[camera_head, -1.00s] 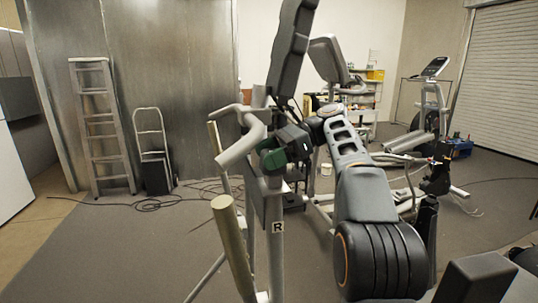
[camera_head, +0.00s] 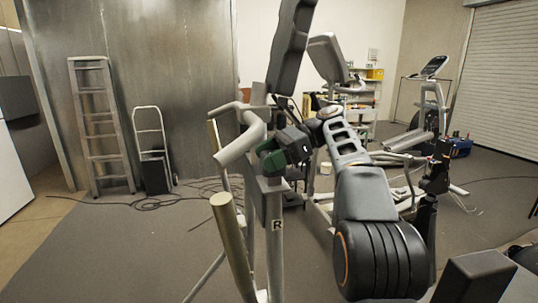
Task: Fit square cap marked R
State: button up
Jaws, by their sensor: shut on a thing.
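My gripper (camera_head: 281,155) is at the upper end of the elliptical's near upright post (camera_head: 273,240), beside the curved grey handlebar (camera_head: 240,146). It is shut on a small dark green piece (camera_head: 271,163), probably the square cap. No mark on it can be read, and my gripper's dark body hides part of it. The piece overlaps the post top in this view; I cannot tell whether it touches.
A beige cylindrical grip (camera_head: 232,240) stands left of the post, close to it. The elliptical's console (camera_head: 328,58) rises behind my arm. A ladder (camera_head: 101,125) and a hand truck (camera_head: 152,150) stand at the left wall. Cables lie on the floor; the left floor is otherwise clear.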

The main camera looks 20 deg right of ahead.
jog(key=shift+f+b, duration=0.55)
jog(key=shift+f, duration=1.1)
dwell(1.3)
jog(key=o, duration=1)
jog(key=shift+r, duration=0.15)
